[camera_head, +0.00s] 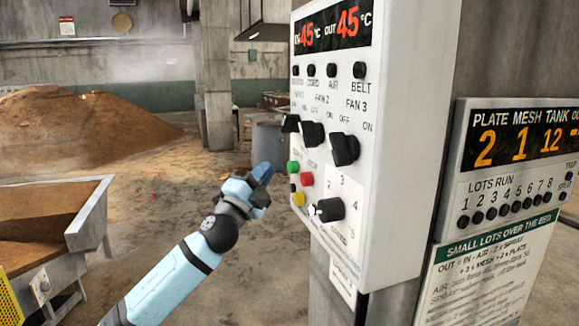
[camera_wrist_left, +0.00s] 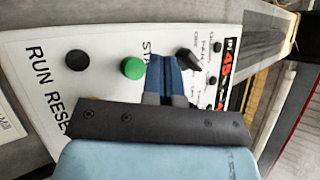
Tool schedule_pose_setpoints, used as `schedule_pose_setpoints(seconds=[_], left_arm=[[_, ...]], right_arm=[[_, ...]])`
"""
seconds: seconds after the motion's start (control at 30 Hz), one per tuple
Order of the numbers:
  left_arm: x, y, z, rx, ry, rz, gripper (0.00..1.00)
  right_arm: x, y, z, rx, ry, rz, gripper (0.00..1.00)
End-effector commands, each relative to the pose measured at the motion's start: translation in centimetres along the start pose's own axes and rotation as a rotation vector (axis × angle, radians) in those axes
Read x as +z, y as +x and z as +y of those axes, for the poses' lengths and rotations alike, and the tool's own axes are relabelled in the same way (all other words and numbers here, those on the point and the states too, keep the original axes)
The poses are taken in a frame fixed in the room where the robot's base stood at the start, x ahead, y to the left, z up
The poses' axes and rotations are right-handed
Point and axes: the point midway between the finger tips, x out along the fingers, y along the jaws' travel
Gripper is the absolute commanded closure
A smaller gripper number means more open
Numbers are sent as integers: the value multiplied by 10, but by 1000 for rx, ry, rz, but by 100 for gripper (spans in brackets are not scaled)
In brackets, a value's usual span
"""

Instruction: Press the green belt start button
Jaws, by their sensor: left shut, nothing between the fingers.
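The green button (camera_head: 293,167) is on the left edge of the white control panel (camera_head: 405,120), with a small label above it. My left gripper (camera_head: 263,172) is shut and empty, just left of the panel at about the button's height. In the left wrist view, the green button (camera_wrist_left: 131,68) shows uncovered, just left of my shut blue fingertips (camera_wrist_left: 168,72). I cannot tell whether the fingertips touch the panel. My right gripper is not in view.
A red button (camera_head: 306,179) and a yellow button (camera_head: 298,199) sit near the green one. Black knobs (camera_head: 344,149) stick out of the panel. A second panel (camera_head: 510,150) hangs at right. A grain bin (camera_head: 90,215) stands at left.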

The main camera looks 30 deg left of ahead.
Motion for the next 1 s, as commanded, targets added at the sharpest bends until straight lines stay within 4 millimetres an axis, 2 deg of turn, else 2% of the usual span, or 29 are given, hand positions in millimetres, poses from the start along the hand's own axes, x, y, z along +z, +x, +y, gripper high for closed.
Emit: schedule_pose_setpoints(seconds=[0.27,1.0], left_arm=[[-9,12,8,-1,0,1,100],[-9,12,8,0,1,1,100]], right_arm=[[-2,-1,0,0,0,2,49],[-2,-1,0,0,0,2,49]])
